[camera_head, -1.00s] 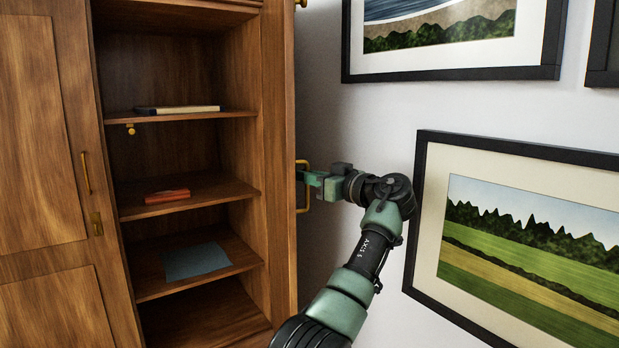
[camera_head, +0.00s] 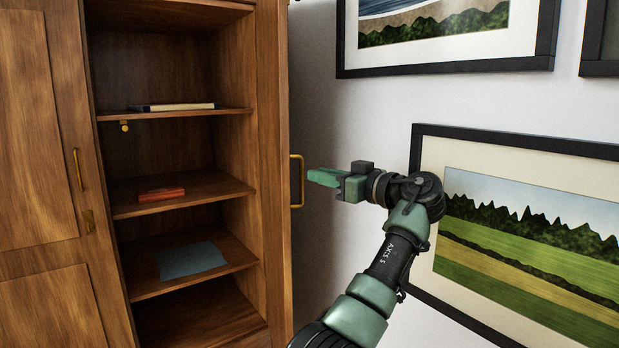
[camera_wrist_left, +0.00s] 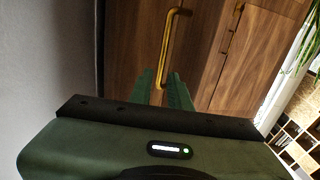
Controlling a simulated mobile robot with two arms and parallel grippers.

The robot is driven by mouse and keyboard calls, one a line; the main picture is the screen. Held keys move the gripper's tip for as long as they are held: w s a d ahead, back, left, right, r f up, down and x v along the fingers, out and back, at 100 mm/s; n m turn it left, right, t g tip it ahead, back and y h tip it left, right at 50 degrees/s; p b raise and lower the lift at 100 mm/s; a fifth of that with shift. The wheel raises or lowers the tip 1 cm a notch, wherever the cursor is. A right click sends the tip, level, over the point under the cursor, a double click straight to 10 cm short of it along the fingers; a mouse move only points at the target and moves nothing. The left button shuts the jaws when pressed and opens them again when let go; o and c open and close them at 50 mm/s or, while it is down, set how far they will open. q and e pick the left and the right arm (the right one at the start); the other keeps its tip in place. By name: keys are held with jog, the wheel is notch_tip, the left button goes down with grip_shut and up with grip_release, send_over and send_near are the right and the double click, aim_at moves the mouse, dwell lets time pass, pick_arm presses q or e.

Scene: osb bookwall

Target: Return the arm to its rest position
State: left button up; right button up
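My left arm (camera_head: 385,262) reaches up from the lower edge of the head view, bent at the wrist. My right gripper is out of view.
The wooden cabinet stands open on the left, with a book (camera_head: 178,107), a red item (camera_head: 161,194) and a blue-grey sheet (camera_head: 191,260) on its shelves. Framed pictures (camera_head: 416,180) hang on the wall close behind and right of my arm.

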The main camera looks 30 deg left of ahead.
pick_arm(q)
jog(key=shift+s+d, duration=0.15)
jog(key=shift+d, duration=0.4)
